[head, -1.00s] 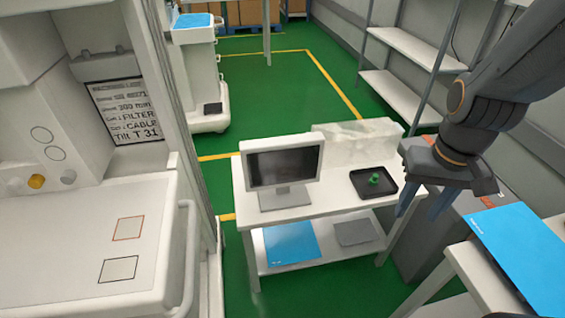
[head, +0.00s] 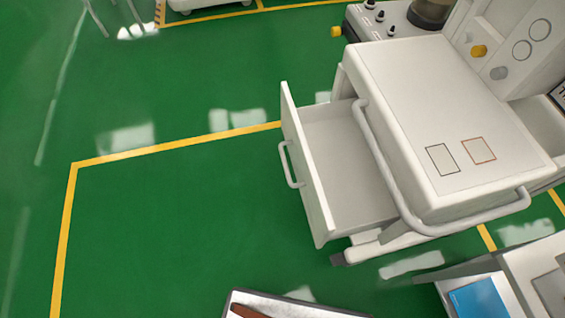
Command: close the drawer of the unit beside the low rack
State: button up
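The white cart (head: 440,110) stands right of centre. Its drawer (head: 345,170) is pulled far out towards the left and looks empty inside. The drawer's front panel (head: 305,180) carries a pale bar handle (head: 289,166) on its outer face. My gripper is not in view, so its state and its place relative to the drawer do not show.
A curved rail (head: 385,175) runs round the cart's top, above the drawer. A low white rack (head: 515,275) with a blue sheet (head: 478,300) is cut off at lower right. Green floor (head: 180,220) left of the drawer is clear.

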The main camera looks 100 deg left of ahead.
aim_at(344, 192)
jog(key=z, duration=0.05)
jog(key=k, duration=0.5)
jog(key=u, duration=2.9)
